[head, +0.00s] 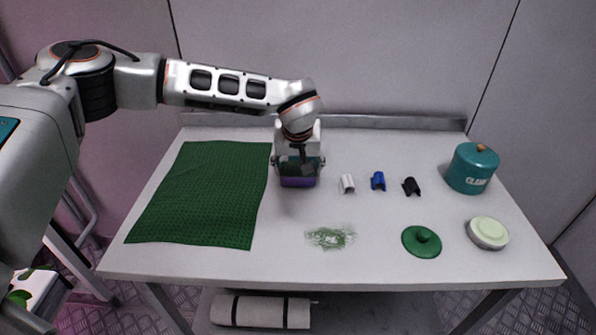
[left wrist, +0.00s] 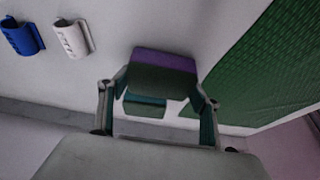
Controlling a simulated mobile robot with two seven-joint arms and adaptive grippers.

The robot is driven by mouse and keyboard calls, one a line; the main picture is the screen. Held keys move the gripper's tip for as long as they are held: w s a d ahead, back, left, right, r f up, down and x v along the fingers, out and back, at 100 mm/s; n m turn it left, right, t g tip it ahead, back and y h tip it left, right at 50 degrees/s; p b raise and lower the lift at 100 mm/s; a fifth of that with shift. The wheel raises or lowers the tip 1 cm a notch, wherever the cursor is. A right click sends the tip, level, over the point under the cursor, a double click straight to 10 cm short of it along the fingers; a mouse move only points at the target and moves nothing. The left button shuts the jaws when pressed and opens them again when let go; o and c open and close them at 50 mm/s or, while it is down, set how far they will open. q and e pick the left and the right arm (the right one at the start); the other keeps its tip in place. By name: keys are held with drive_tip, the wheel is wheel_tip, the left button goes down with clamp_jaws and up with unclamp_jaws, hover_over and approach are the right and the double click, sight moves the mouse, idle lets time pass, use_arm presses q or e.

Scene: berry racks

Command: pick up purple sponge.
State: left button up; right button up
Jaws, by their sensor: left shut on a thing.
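The purple sponge (head: 297,182) has a dark green layer and is between the fingers of my left gripper (head: 298,168), at the back middle of the table. In the left wrist view the sponge (left wrist: 163,62) shows its purple face and dark side, with a finger of the left gripper (left wrist: 160,90) on each side of it. The gripper is shut on it. I cannot tell whether the sponge touches the table. My right gripper is not in view.
A green mat (head: 205,195) lies left of the sponge. White (head: 347,184), blue (head: 378,181) and black (head: 411,187) clips are to the right. Further right are a teal canister (head: 471,168), a green lid (head: 421,242) and a pale round container (head: 488,233). A green smear (head: 330,236) marks the front.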

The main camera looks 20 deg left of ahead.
use_arm(q)
wheel_tip(320, 180, up, 19)
drive_tip(key=p, duration=0.2)
drive_tip(key=shift+f, duration=0.1)
drive_tip(key=shift+c, duration=1.3)
